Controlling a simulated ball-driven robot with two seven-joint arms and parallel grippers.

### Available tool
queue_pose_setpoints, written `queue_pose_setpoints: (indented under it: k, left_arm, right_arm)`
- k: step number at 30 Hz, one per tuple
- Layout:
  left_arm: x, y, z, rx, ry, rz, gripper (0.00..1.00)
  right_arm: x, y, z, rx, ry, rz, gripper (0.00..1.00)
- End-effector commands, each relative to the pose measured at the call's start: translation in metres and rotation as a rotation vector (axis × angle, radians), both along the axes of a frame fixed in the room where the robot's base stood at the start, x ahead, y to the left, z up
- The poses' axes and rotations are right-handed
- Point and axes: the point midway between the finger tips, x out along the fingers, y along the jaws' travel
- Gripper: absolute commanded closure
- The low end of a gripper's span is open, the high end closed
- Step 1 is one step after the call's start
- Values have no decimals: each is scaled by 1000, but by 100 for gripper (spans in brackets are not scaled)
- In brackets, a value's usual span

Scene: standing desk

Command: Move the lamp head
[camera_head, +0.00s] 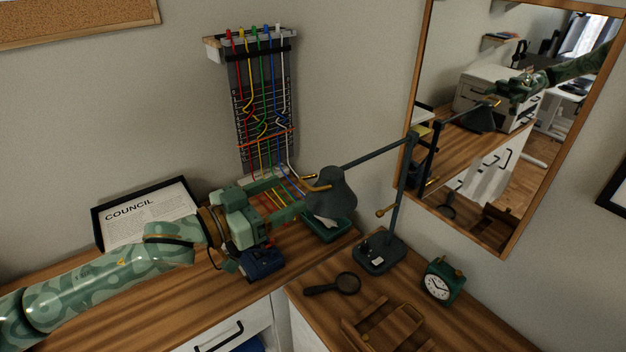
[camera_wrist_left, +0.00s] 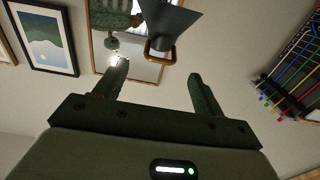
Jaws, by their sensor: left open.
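The desk lamp has a dark grey cone-shaped head (camera_head: 334,194) on a thin jointed arm (camera_head: 375,154) above a dark base (camera_head: 379,252). A brass loop handle (camera_head: 314,184) sticks out from the head's left side. My left gripper (camera_head: 293,197) is open, just left of the head, with its fingers pointing at it. In the left wrist view the lamp head (camera_wrist_left: 170,20) is at the top, and its brass handle (camera_wrist_left: 160,50) lies just beyond the gap between the open fingertips (camera_wrist_left: 158,72). I see no contact. My right gripper is not in view.
A magnifying glass (camera_head: 347,284), a green clock (camera_head: 441,281) and a wooden stand (camera_head: 384,327) are on the right desk. A green tray (camera_head: 328,231) is below the lamp head. A cable rack (camera_head: 262,105) hangs behind. A mirror (camera_head: 500,110) at right reflects my arm and the lamp.

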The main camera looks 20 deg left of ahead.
Motion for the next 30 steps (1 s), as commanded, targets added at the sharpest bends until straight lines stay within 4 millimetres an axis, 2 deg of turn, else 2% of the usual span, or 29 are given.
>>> queue_pose_setpoints:
  k: [3,9,14,22,23,27,29,30]
  left_arm:
    - [23,-18,2,-2,-5,0,31]
    - [51,-39,0,-1,-1,1,31]
    - [60,-46,0,1,-1,1,31]
    - [61,-48,0,1,0,1,31]
    - [61,-48,0,1,0,1,33]
    - [61,-47,0,1,0,1,72]
    - [61,-47,0,1,0,1,89]
    - [61,-47,0,1,0,1,93]
  right_arm:
    - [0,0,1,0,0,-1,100]
    - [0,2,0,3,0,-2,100]
    - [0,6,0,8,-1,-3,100]
    - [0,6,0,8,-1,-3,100]
    - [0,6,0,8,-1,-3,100]
    - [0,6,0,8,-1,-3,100]
    - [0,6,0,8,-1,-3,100]
    - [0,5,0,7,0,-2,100]
